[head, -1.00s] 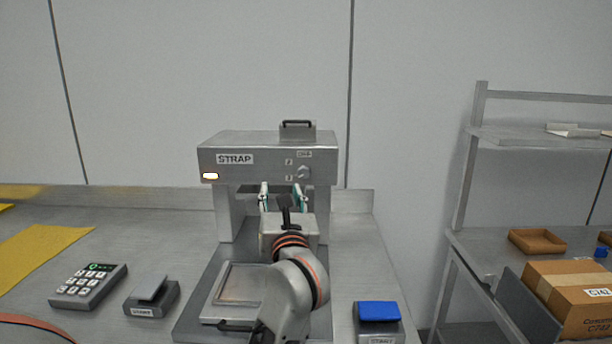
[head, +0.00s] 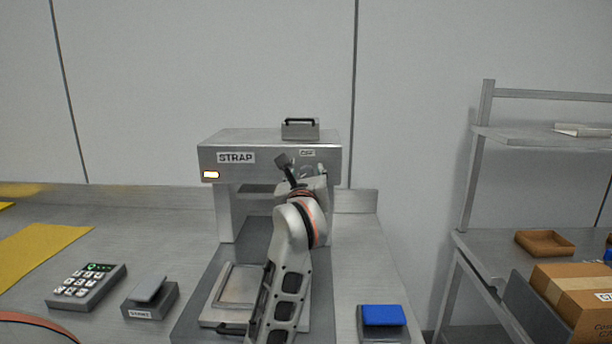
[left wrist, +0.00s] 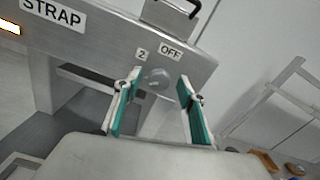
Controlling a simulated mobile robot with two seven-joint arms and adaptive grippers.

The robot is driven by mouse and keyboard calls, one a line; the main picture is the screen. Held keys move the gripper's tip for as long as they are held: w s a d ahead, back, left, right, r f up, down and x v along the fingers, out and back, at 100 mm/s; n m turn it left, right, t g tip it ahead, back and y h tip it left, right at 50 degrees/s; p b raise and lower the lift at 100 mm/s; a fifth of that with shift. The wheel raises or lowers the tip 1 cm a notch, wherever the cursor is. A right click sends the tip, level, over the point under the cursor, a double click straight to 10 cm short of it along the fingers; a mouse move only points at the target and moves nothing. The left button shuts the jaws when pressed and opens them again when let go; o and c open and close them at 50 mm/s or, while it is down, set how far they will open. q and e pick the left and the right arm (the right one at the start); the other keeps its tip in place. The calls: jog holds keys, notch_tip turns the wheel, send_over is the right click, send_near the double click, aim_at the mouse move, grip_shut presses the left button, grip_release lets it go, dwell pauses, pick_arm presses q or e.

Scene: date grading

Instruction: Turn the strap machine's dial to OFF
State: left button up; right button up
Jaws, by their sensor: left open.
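The strap machine (head: 270,150) stands on the bench, with a STRAP label and a lit lamp at its front left. Its round grey dial (left wrist: 157,79) shows in the left wrist view, just below the OFF label (left wrist: 171,51) and beside a label reading 2. My left gripper (left wrist: 158,100) is open, with one teal-padded finger on each side of the dial in that view. I cannot tell whether the fingers touch it. In the head view my left gripper (head: 314,172) hides the dial. My right gripper is not in view.
A keypad (head: 87,287) and a grey pedal-like switch (head: 150,298) stand left of the machine. A blue-topped switch (head: 382,316) stands to the right. A shelf unit (head: 476,160) with a cardboard box (head: 574,300) is farther right.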

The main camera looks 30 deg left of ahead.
pick_arm(q)
jog(key=c, duration=1.1)
